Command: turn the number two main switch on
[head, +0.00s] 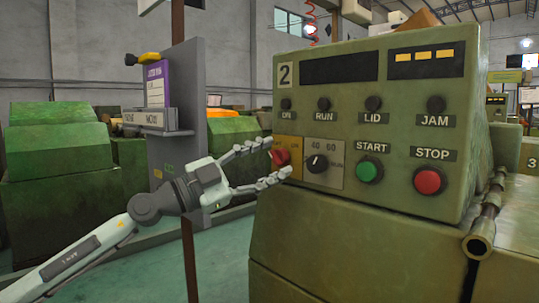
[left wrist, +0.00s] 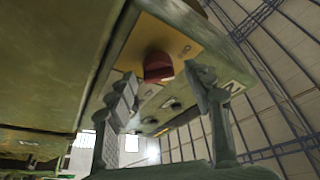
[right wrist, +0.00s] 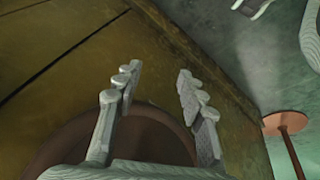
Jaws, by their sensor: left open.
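The number 2 machine's green control panel (head: 420,150) faces me, with a "2" plate at its top left. Its red main switch (head: 281,157) sits on a yellow plate at the panel's lower left. My left gripper (head: 278,161) is open, with its fingers above and below the switch in the head view. In the left wrist view the red switch (left wrist: 158,66) shows between and beyond the spread fingers; contact cannot be told. My right gripper (right wrist: 156,85) is open and empty in the right wrist view, near a dull olive surface; it is outside the head view.
A black dial (head: 317,163) is just right of the switch, then a green start button (head: 369,171) and a red stop button (head: 430,181). A grey sign stand (head: 178,110) rises behind my left arm. A brown round shape (right wrist: 135,140) lies behind the right fingers.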

